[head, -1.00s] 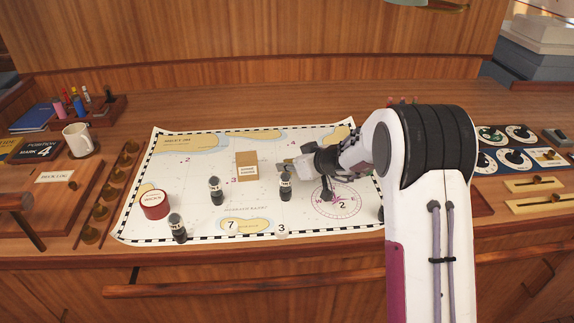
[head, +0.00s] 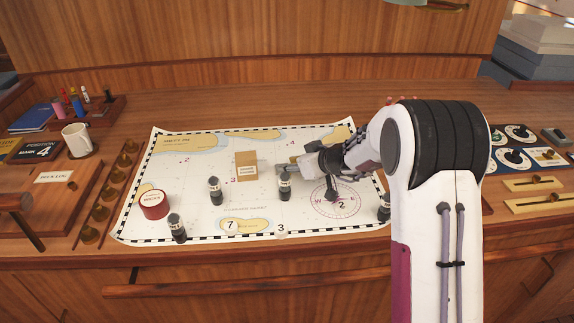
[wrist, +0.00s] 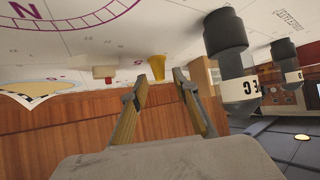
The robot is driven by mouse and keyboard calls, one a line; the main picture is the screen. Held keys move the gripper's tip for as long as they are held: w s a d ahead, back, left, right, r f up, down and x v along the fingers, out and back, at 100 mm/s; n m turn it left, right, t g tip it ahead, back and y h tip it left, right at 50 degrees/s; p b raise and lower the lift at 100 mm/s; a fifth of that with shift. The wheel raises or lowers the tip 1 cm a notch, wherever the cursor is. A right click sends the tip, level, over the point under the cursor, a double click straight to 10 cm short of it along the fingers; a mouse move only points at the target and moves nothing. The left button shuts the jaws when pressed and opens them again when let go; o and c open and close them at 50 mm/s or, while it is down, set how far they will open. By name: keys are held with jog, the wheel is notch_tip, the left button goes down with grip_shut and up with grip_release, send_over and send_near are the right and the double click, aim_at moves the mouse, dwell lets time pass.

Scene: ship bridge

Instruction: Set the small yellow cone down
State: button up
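The small yellow cone (wrist: 157,68) shows in the wrist view against the chart, its wide end toward the chart surface. My gripper (wrist: 160,80) has its two fingers apart, one on each side of the cone, with visible gaps between cone and fingers. In the head view my gripper (head: 284,167) is low over the middle of the chart (head: 190,165). I cannot make out the cone there; the gripper or a dark post seems to hide it.
A tan box (head: 246,166) stands left of my gripper. A dark banded post (head: 285,187) is close in front of it. Other posts (head: 215,190) (head: 177,228) and a red round tin (head: 154,205) stand on the chart's left. The chart's upper middle is clear.

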jog(key=v, duration=1)
jog(key=shift+s, duration=0.1)
dwell(0.6)
jog(key=s+a+r+m+g, duration=0.1)
jog(key=s+a+r, duration=0.15)
jog(key=s, duration=0.45)
jog(key=s+a+r+g, duration=0.1)
jog(key=s+r, duration=0.2)
jog(key=s, duration=0.5)
jog(key=s+a+r+m+g, duration=0.1)
jog(key=s+a+r, duration=0.15)
jog(key=s, duration=0.45)
jog(key=s+d+m+h, duration=0.2)
jog(key=s+d, duration=0.3)
jog(key=s, duration=0.4)
jog(key=s+d+m+h, duration=0.3)
jog(key=s+d+h, duration=0.1)
jog(key=s, duration=0.6)
jog(key=shift+d+f+g, duration=0.3)
jog(key=shift+d+f, duration=0.15)
jog(key=shift+d, duration=0.05)
